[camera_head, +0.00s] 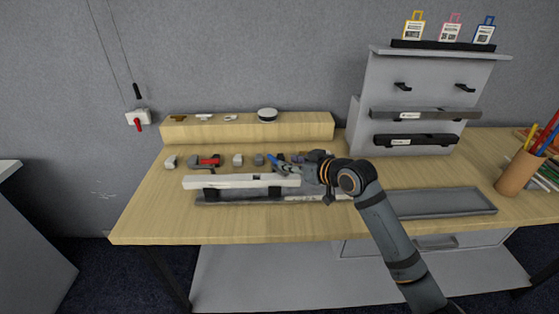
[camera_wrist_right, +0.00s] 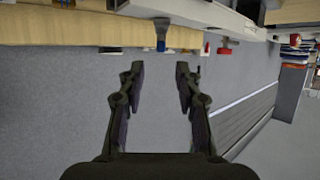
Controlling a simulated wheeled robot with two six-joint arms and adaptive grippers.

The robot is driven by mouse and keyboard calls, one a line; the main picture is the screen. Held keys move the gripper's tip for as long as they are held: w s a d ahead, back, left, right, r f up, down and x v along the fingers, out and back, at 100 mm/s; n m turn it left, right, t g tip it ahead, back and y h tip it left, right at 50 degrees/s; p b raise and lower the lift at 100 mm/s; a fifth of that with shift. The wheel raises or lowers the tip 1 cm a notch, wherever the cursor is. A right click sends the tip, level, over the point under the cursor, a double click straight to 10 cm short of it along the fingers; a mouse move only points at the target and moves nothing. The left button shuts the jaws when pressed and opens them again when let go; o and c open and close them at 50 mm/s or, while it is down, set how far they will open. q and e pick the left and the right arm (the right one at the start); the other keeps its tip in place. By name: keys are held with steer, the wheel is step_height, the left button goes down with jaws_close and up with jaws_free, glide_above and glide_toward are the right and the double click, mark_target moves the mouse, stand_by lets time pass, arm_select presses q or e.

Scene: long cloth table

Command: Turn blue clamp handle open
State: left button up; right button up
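The blue clamp handle (camera_head: 272,158) stands among the small fittings behind the white rail on the table. It also shows in the right wrist view (camera_wrist_right: 161,44), just beyond the fingertips and lined up with the gap between them. My right gripper (camera_head: 284,168) reaches in from the right, close beside the handle. In the right wrist view the two fingers (camera_wrist_right: 160,68) are spread apart with nothing between them. The gripper partly covers the clamp's surroundings in the head view. My left gripper is in neither view.
A red-handled clamp (camera_head: 209,160) sits left of the blue one. A white rail (camera_head: 225,182) runs in front, and a wooden block (camera_head: 240,130) stands behind. A grey tray (camera_head: 440,204), a grey rack (camera_head: 372,95) and a pen cup (camera_head: 517,176) are to the right.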

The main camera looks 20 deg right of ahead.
mark_target(276, 159)
steer(key=x, duration=0.6)
jaws_close()
